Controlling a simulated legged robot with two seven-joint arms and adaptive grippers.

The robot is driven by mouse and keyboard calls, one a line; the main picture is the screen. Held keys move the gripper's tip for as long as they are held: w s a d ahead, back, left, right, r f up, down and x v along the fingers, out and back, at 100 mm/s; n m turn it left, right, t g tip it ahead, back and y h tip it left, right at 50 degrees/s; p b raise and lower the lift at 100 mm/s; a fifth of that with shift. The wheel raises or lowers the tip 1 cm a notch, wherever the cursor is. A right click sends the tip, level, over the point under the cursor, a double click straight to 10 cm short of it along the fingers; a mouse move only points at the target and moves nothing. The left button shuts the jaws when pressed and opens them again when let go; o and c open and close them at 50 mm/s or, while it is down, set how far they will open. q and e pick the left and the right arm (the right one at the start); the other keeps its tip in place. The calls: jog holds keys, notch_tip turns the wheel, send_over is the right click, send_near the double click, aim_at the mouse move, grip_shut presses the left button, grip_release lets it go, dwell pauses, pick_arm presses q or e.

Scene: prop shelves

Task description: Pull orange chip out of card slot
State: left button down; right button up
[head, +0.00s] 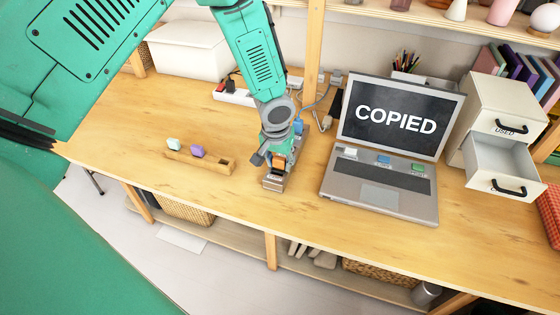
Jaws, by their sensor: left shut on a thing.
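My left gripper (272,160) points down over a small card slot block (274,183) on the wooden desk, left of the laptop. It is shut on the orange chip (278,162), of which only a small patch shows between the fingers. The fingers hide most of the chip, so I cannot tell whether its lower end is still in the slot. My right gripper is not in view.
A wooden rack (215,167) to the left holds a pale green chip (173,144) and a purple chip (197,151). The laptop (380,195) reads "COPIED" and has several coloured pieces on it.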

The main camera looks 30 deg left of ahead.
aim_at(279, 157)
pick_arm(q)
jog(key=shift+r, duration=0.1)
dwell(0.3)
jog(key=shift+a+r+p, duration=0.1)
jog(key=shift+r+p, duration=0.5)
jog(key=shift+p, duration=0.1)
jog(key=shift+r, duration=0.1)
jog(key=shift+r+p, duration=1.1)
jog(key=shift+r, duration=0.1)
jog(key=shift+r, duration=0.1)
jog(key=shift+r+p, duration=1.75)
jog(key=shift+r, duration=0.15)
